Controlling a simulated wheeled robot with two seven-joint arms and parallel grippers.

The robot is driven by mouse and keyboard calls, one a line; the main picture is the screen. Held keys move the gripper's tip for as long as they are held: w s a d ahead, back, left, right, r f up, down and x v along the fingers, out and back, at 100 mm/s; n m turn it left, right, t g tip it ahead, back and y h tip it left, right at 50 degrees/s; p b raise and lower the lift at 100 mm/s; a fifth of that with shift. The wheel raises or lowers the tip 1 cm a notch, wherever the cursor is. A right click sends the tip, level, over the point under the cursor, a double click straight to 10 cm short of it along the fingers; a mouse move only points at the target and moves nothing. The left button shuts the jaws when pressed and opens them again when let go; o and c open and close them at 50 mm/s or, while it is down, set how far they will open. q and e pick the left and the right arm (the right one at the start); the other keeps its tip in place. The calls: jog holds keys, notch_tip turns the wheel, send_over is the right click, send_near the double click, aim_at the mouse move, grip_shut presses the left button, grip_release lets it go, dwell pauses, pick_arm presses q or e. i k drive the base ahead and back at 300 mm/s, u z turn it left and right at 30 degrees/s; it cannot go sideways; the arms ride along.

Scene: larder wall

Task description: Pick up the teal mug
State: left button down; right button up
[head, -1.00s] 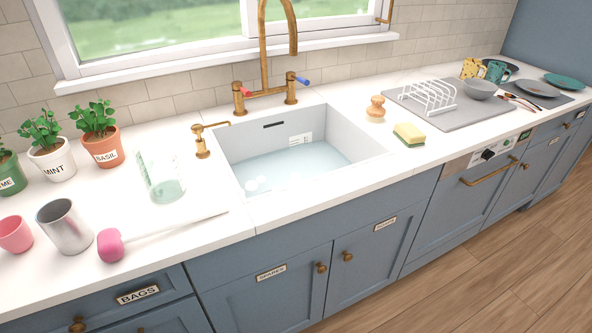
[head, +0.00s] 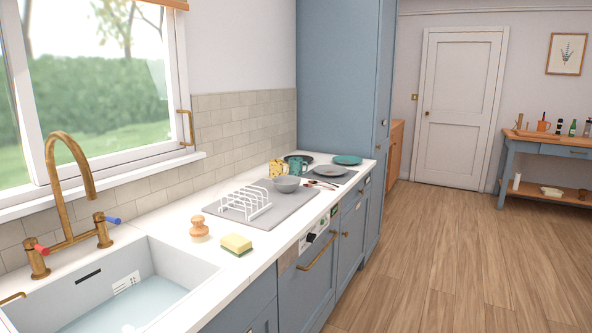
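The teal mug (head: 299,168) stands at the far end of the counter, on or at the back edge of the grey drying mat (head: 222,214). A yellow patterned mug (head: 277,168) is just left of it, and a grey bowl (head: 287,184) in front hides part of its lower side. Neither of my grippers is in view.
A white rack (head: 246,204), a wooden brush (head: 199,228) and a sponge (head: 236,244) lie nearer on the counter. Plates (head: 347,160) and cutlery lie right of the mug. A tall blue cabinet (head: 340,80) ends the counter. The wooden floor (head: 440,260) is clear.

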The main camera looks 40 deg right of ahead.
aim_at(295, 164)
jog(key=z, duration=2.4)
jog(key=i, duration=4.6)
jog(key=u, duration=3.7)
